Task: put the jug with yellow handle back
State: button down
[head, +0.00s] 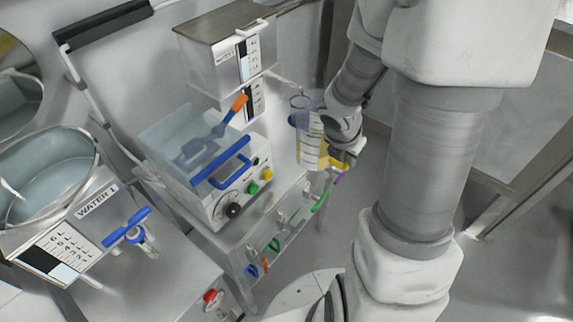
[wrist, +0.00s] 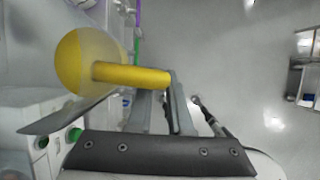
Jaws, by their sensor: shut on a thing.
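The clear jug with yellow markings (head: 311,152) is upright in the head view, just right of the metal dispenser box. Its yellow handle (head: 347,167) is on the right side, at my gripper (head: 344,155). In the wrist view the yellow handle (wrist: 130,75) reaches between the fingers of my gripper (wrist: 160,95), which is shut on it. A round yellow part (wrist: 82,62) shows at the handle's far end. The jug seems held in the air beyond the bench. My wrist hides part of its right side.
The metal dispenser box (head: 215,62) stands behind a machine with a blue handle and knobs (head: 228,190). A water tank (head: 60,165) with a blue tap is at left. Coloured handles, including a green one (head: 321,200), hang along a low rail. Open floor lies right.

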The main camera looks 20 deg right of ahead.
jog(key=shift+a+f+n, duration=0.15)
jog(key=shift+f+n, duration=0.05)
jog(key=shift+n, duration=0.1)
jog(key=w+a+f, duration=0.1)
jog(key=w+f, duration=0.1)
jog(key=w, duration=0.1)
jog(key=w+a+f+b, duration=0.1)
jog(key=w+f, duration=0.1)
jog(key=w, duration=0.2)
jog(key=w+a+f+b, duration=0.1)
jog(key=w+f, duration=0.2)
jog(key=w, duration=0.1)
jog(key=shift+a, duration=0.2)
jog(key=shift+f+b, duration=1)
jog(key=shift+f, duration=1)
jog(key=c, duration=0.8)
grip_release()
jog(key=shift+c, duration=0.2)
